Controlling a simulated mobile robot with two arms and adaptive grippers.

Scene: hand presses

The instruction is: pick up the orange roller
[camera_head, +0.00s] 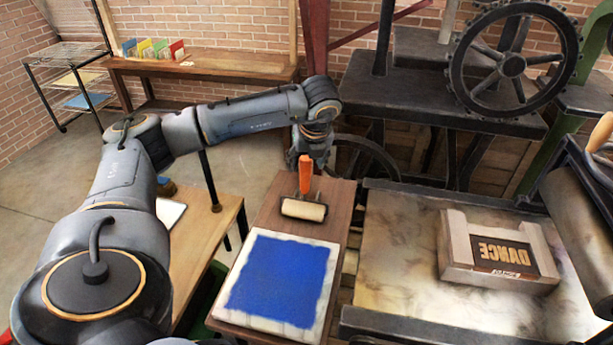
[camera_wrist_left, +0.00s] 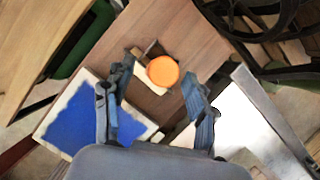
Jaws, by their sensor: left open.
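The orange roller has an upright orange handle (camera_head: 305,174) and a pale cylinder (camera_head: 304,209) in a dark frame. It stands on the small wooden table (camera_head: 268,212), behind the blue ink slab. In the left wrist view the round orange handle end (camera_wrist_left: 162,71) shows between the fingers, with part of the pale cylinder below it. My left gripper (camera_head: 308,160) is open above and around the top of the handle; its fingers (camera_wrist_left: 158,112) stand apart on both sides in the wrist view. No contact with the handle is visible. My right gripper is not in view.
The blue-inked slab (camera_head: 277,283) lies at the front of the small table. To the right is the press bed (camera_head: 400,240) with a type block reading DANCE in mirror form (camera_head: 503,257). A large press wheel (camera_head: 513,65) stands behind. Another wooden table (camera_head: 208,228) is at left.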

